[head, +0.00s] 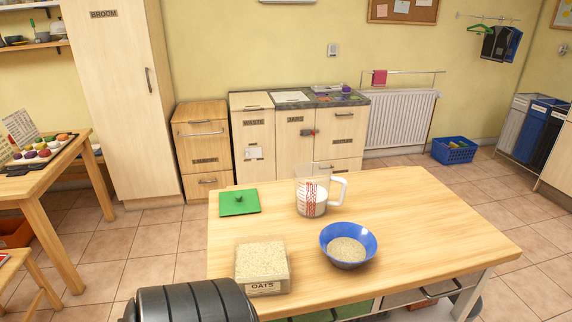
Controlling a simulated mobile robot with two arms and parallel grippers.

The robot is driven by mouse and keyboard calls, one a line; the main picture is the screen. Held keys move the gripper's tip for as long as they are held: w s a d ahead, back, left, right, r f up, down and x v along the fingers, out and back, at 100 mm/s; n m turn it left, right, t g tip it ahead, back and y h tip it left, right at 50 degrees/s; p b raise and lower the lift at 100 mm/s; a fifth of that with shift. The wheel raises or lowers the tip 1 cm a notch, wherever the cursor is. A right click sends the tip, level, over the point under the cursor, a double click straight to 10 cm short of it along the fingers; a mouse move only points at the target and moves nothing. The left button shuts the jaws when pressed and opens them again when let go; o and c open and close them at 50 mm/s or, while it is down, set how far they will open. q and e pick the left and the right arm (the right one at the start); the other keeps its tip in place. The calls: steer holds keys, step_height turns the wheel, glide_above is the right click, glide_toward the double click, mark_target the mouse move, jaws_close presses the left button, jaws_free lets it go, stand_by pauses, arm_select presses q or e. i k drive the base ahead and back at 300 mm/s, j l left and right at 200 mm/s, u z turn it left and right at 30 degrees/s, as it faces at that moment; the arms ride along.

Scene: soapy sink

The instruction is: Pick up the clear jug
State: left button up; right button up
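The clear jug (312,192) stands upright on the wooden table (420,225), towards its far edge. It has red markings on its side and a white handle on the right, and something pale fills its lower part. Neither gripper shows in the head view. A dark, ribbed rounded part at the bottom left looks like part of my own body.
Near the jug are a blue bowl (366,239) of grain, an open box labelled OATS (263,287) and a green lid (239,207). The table's right side is clear. Behind stand low cabinets (325,146); a side table (45,185) is at left.

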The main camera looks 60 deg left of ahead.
mark_target(312, 181)
steer(key=u, duration=1.8)
